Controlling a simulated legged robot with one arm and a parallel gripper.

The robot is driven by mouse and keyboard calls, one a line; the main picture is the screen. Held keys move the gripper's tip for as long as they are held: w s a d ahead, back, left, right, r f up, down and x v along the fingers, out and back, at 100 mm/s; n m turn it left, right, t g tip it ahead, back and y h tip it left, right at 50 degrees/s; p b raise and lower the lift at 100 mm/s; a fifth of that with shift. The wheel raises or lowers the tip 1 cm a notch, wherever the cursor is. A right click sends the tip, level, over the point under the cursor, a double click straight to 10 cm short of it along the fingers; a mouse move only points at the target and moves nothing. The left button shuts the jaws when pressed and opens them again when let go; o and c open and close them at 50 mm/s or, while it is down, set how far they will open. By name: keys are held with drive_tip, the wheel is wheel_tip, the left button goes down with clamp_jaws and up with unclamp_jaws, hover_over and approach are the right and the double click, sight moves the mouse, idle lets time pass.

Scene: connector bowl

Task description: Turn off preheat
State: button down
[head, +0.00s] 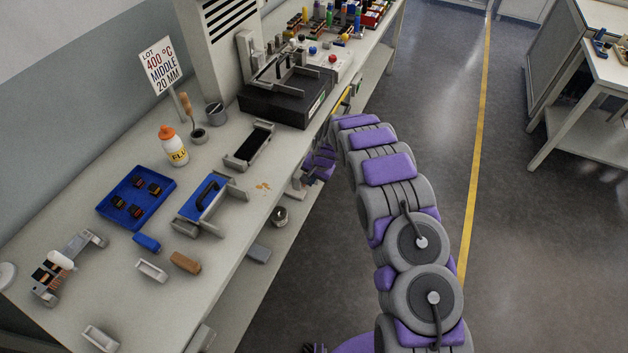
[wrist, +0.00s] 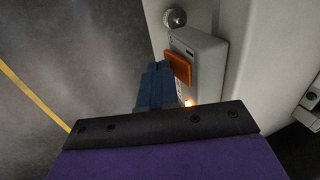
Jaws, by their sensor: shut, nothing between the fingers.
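In the wrist view, a light grey box (wrist: 207,65) is fixed to a pale surface. It carries an orange switch (wrist: 180,68) and a small glowing orange lamp (wrist: 189,102). My gripper's blue fingers (wrist: 154,68) are shut and empty. Their tips are close beside the orange switch, on its left in the picture; I cannot tell whether they touch it. In the head view, my gripper (head: 298,187) is at the workbench's front edge, partly hidden by my arm. I cannot make out the switch there.
A round metal knob (wrist: 175,18) is beyond the grey box. On the workbench (head: 100,275) are a black machine (head: 288,104), a sign (head: 159,65), an orange-capped bottle (head: 173,147), a blue tray (head: 113,210) and a grey fixture (head: 222,212).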

drive_tip(key=shift+a, duration=0.1)
drive_tip(key=shift+a+f+p, duration=0.15)
drive_tip(key=shift+p, duration=0.4)
drive_tip(key=shift+w+r+p, duration=0.1)
drive_tip(key=shift+r+p, duration=0.25)
drive_tip(key=shift+r, duration=0.5)
